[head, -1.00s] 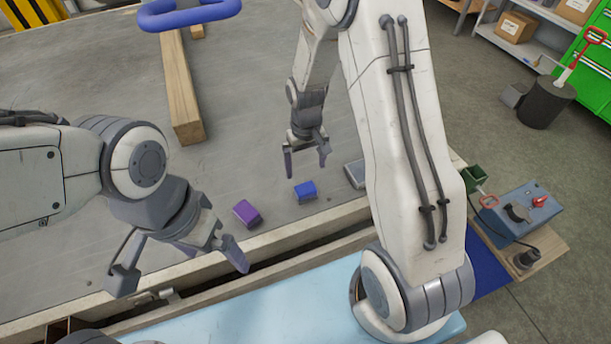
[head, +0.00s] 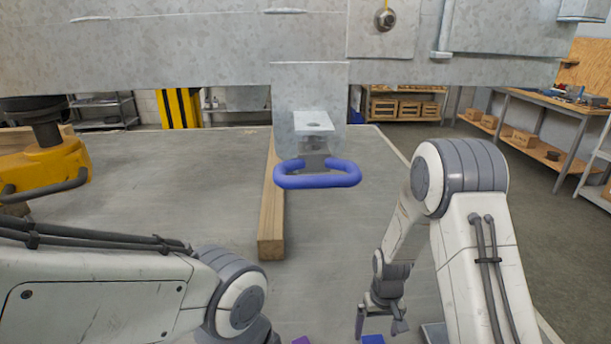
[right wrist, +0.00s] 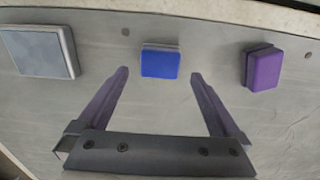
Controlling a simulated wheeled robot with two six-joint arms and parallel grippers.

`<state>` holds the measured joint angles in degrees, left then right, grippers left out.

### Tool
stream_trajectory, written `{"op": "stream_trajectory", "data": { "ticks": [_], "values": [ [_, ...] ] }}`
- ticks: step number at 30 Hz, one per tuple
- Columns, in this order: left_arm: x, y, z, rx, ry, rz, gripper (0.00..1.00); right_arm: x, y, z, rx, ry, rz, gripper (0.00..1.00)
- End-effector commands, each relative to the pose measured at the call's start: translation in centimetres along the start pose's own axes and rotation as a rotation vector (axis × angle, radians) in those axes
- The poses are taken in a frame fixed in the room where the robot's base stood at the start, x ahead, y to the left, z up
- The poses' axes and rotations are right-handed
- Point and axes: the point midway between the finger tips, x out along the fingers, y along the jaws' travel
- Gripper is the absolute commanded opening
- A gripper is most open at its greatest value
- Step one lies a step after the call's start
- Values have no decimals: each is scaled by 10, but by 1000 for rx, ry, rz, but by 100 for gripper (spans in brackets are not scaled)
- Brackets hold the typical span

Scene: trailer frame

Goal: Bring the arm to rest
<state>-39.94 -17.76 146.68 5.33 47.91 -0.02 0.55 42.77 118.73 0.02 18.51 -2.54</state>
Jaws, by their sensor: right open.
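My right gripper (head: 381,322) is open and empty above the grey work surface (head: 330,270) in the head view. In the right wrist view its two fingers (right wrist: 158,88) are spread apart, with a blue block (right wrist: 161,62) beyond the gap between them. The blue block's top edge also shows at the bottom of the head view (head: 373,339). My left arm (head: 110,295) comes in from the left in the head view, and its gripper is below the picture.
A purple block (right wrist: 263,68) and a grey square block (right wrist: 41,51) lie either side of the blue one. A wooden beam (head: 271,215) lies on the surface. A blue loop handle (head: 317,181) hangs beneath a grey metal frame (head: 200,50). A yellow device (head: 50,170) stands at left.

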Motion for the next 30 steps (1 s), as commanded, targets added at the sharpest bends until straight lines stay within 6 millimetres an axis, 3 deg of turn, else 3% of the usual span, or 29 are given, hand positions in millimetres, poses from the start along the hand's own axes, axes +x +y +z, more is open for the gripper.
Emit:
{"op": "stream_trajectory", "data": {
  "ticks": [10,12,18,30],
  "values": [
    [3,0,0,0,0,0,100,63,0,1,0,-1,0,100],
    [-1,0,0,0,0,0,100,45,0,-2,0,6,0,100],
    [0,0,0,0,0,0,100,28,0,-1,0,3,0,100],
    [0,0,0,0,0,0,100,24,0,0,0,0,0,100]
  ]
}}
